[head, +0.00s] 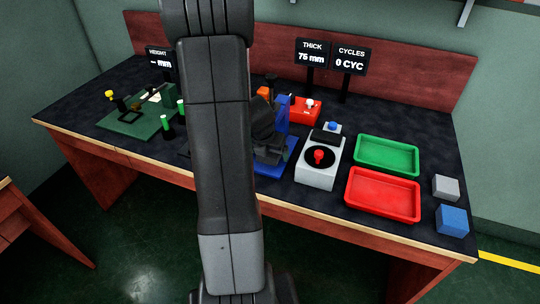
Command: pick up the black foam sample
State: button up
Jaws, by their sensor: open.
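I cannot make out the black foam sample for certain; dark shapes near the blue device (290,146) blend with my gripper and the dark tabletop. My arm rises through the middle of the head view and hides part of the bench. My gripper (267,133), dark and partly hidden behind the arm, is just right of it, in front of the blue device's column. It is open; its fingertips and anything between them are hard to tell apart. A grey block (446,186) and a blue block (452,219) sit at the bench's right end.
A green tray (359,166) lies behind a red tray (349,200) on the right. A grey box with a red knob (318,155) stands left of them. A green fixture (130,124) is on the left. Two signs (331,56) read 75 mm and 0 CYC.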

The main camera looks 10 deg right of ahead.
jog(key=c, duration=1.1)
jog(key=shift+r, duration=0.15)
